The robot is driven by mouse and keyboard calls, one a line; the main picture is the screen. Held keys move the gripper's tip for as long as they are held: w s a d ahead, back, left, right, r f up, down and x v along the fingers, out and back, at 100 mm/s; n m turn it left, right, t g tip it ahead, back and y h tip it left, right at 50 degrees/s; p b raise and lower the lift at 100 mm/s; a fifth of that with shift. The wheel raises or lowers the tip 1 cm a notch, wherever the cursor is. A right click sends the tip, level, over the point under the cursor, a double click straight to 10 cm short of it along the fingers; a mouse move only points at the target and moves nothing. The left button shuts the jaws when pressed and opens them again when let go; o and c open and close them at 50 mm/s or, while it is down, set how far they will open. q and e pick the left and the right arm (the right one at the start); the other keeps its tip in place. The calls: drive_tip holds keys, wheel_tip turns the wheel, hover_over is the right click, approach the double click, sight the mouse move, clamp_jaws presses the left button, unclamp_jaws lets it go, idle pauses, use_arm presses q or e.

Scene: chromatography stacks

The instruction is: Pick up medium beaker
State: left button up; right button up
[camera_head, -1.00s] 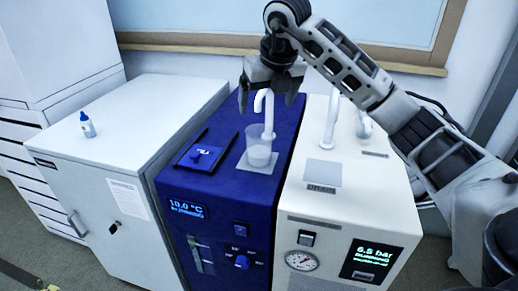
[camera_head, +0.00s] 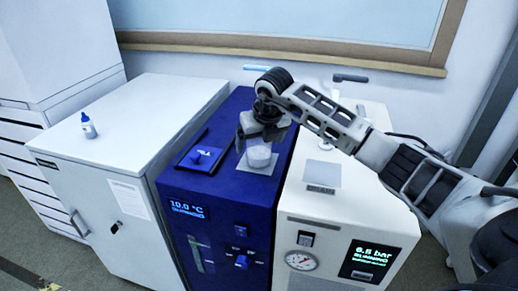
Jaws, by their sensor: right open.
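The beaker (camera_head: 258,157), clear with white contents in its lower part, stands upright on a light square pad on top of the blue unit (camera_head: 228,185). My right gripper (camera_head: 261,139) points down over the beaker with its jaws open. Its fingers are at the beaker's upper part, one on each side, and hide the rim. I cannot tell whether they touch the glass. My left gripper is not in view.
A dark tray (camera_head: 199,158) lies left of the beaker. The white unit (camera_head: 345,208) with a gauge stands right. A small bottle (camera_head: 88,126) stands on the white cabinet (camera_head: 135,118). Behind my arm are a blue handle (camera_head: 257,67) and a black handle (camera_head: 350,77).

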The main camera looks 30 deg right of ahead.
drive_tip(key=c, duration=1.2)
drive_tip(key=shift+c, duration=0.4)
drive_tip(key=shift+r, duration=0.2)
